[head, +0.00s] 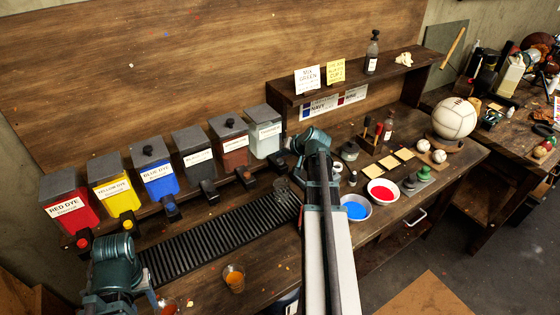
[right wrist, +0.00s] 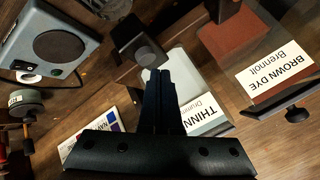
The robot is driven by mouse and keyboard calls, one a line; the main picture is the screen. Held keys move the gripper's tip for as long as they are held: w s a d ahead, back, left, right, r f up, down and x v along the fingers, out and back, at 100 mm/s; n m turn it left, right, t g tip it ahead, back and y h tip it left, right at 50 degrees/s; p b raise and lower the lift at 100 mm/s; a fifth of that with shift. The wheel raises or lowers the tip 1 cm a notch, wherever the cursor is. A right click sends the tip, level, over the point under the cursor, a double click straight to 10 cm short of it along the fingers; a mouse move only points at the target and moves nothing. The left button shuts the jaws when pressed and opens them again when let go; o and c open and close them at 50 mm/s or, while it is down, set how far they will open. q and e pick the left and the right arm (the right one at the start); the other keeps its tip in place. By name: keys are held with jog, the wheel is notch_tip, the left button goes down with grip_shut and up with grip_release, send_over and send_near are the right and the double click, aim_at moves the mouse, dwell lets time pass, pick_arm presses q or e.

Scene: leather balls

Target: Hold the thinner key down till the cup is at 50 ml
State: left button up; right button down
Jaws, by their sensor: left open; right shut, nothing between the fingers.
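The thinner dispenser (head: 264,137) is a pale box with a grey lid at the right end of the row of dispensers. Its dark key (head: 277,160) sits low in front of it. A dark key with a grey disc (right wrist: 146,57) shows past my fingertips in the right wrist view. My right gripper (right wrist: 158,75) is shut and empty, close to that key; I cannot tell whether it touches. A small clear cup (head: 281,186) seems to stand below the thinner; its level is unreadable. My left gripper (head: 152,298) is open at the lower left, its fingers mostly hidden.
Dispensers of red (head: 70,205), yellow (head: 115,190), blue, black and brown dye (head: 231,145) stand to the left, each with a key. A ribbed black drip tray (head: 215,240) runs before them. A cup of orange liquid (head: 235,278) stands in front. Blue (head: 356,207) and red bowls lie right.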

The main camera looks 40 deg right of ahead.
aim_at(282, 165)
jog(key=shift+f, duration=0.1)
dwell(0.7)
jog(key=shift+f+b, duration=0.3)
jog(key=shift+b, duration=0.15)
jog(key=shift+f+b, duration=0.5)
dwell(0.6)
dwell(1.7)
jog(key=shift+r+p, duration=0.9)
jog(key=shift+p, duration=0.05)
notch_tip(282, 165, up, 5)
jog(key=p, duration=0.5)
dwell(0.5)
